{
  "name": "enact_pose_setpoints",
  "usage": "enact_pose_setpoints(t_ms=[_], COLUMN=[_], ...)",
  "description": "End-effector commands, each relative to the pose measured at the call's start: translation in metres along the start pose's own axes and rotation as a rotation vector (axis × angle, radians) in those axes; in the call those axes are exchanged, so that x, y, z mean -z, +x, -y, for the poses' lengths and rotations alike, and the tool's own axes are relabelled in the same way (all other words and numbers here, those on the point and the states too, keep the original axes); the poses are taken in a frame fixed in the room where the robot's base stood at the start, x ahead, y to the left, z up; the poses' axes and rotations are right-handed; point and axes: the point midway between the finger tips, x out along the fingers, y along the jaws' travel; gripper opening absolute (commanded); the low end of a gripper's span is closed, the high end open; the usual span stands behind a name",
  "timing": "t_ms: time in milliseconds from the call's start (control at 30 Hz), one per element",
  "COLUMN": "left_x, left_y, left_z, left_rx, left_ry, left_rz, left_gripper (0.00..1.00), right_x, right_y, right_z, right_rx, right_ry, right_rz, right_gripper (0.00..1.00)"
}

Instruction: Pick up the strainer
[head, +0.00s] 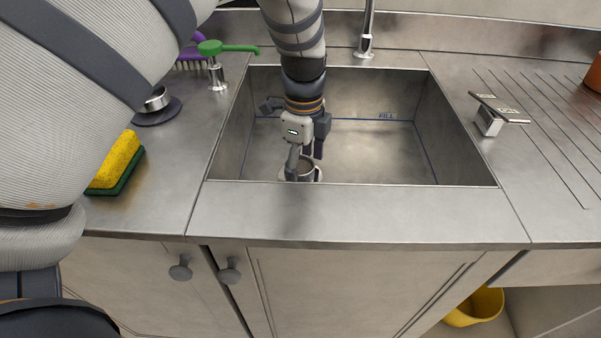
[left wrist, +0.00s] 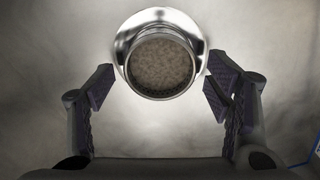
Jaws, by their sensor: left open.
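The strainer (head: 306,172) is a round metal cup on the floor of the sink, near its front wall. In the left wrist view the strainer (left wrist: 161,62) shows a bright metal rim and a speckled grey-brown inside, with a wider shiny flange around it. My left gripper (head: 305,158) reaches down into the sink and is open. In the left wrist view its fingers (left wrist: 161,84) are spread to the left and right of the strainer's near edge, with nothing gripped. The gripper partly hides the strainer in the head view. My right gripper is out of view.
The sink (head: 465,160) has steep walls and a tall tap (head: 365,45) behind it. A yellow-green sponge (head: 117,163), a metal piece on a dark disc (head: 157,112), a green-topped dispenser (head: 216,72) and a purple brush (head: 190,62) stand left. A metal fitting (head: 490,120) is right.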

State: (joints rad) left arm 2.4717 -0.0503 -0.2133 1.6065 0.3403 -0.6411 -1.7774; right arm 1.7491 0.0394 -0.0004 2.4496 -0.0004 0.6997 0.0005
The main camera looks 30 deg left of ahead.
Motion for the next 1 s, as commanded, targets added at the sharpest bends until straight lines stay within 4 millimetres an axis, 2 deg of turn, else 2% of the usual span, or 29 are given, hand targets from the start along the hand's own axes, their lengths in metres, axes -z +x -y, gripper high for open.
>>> enact_pose_setpoints(t_ms=[67,267,367,533,833,1000], left_x=[0.0,0.0,0.0,0.0,0.0,0.0], left_y=[0.009,0.009,0.009,0.009,0.005,-0.037], left_z=[-0.001,0.0,0.0,0.0,0.0,0.002], left_rx=[-0.003,0.0,0.0,-0.001,-0.001,0.008], left_ry=[0.0,0.0,0.0,0.0,0.0,0.001], left_rz=[0.001,0.0,0.0,0.0,0.0,-0.002], left_gripper=[0.73,0.73,0.54,0.17,0.17,0.17], right_x=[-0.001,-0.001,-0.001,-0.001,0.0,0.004], right_y=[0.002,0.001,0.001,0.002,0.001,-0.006], right_z=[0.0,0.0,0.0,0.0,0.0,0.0], right_rx=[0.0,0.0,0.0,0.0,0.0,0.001], right_ry=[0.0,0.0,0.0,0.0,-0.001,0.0], right_rz=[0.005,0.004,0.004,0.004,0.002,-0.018], right_gripper=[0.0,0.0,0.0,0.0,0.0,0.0])
